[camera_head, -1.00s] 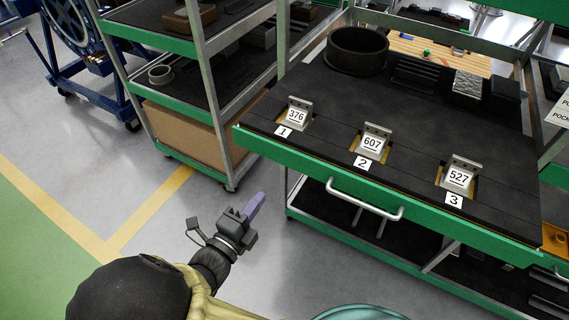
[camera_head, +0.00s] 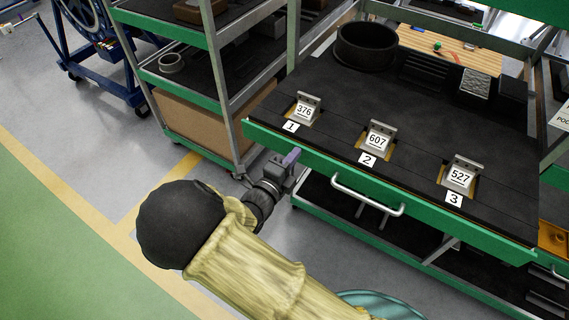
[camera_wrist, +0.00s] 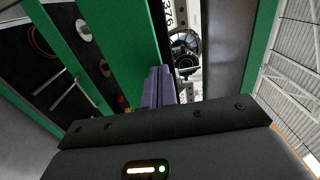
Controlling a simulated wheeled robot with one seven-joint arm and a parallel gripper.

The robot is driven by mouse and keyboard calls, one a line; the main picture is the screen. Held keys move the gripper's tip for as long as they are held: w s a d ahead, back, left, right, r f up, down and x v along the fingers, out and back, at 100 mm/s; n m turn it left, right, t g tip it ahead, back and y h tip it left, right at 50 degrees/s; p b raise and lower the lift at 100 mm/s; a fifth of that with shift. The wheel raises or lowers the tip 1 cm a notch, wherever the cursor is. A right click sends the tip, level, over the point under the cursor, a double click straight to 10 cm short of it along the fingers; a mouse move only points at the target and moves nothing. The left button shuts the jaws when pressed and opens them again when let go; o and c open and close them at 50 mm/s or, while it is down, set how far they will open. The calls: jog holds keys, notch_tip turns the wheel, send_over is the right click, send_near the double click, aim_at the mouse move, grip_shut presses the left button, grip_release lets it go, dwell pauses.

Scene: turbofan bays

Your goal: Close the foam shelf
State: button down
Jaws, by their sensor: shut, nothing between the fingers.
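The foam shelf (camera_head: 420,121) is a dark pull-out shelf with a green front edge and a silver bar handle (camera_head: 366,199) in the head view. It sticks out toward me from its rack. Three metal brackets marked 376 (camera_head: 305,108), 607 (camera_head: 378,140) and 527 (camera_head: 461,177) sit in cutouts beside labels 1, 2 and 3. My gripper (camera_head: 291,157) is shut and empty, close to the shelf's green front near its left end, left of the handle. I cannot tell if it touches. In the wrist view the purple fingers (camera_wrist: 160,86) are together near a green edge.
A second rack (camera_head: 225,125) with green-edged shelves and a cardboard box (camera_head: 192,121) stands to the left. A blue wheeled frame (camera_head: 105,50) is at the far left. A black ring (camera_head: 365,46) lies on the shelf. Floor at the lower left is clear.

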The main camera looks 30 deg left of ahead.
jog(key=shift+w, duration=0.2)
dwell(0.3)
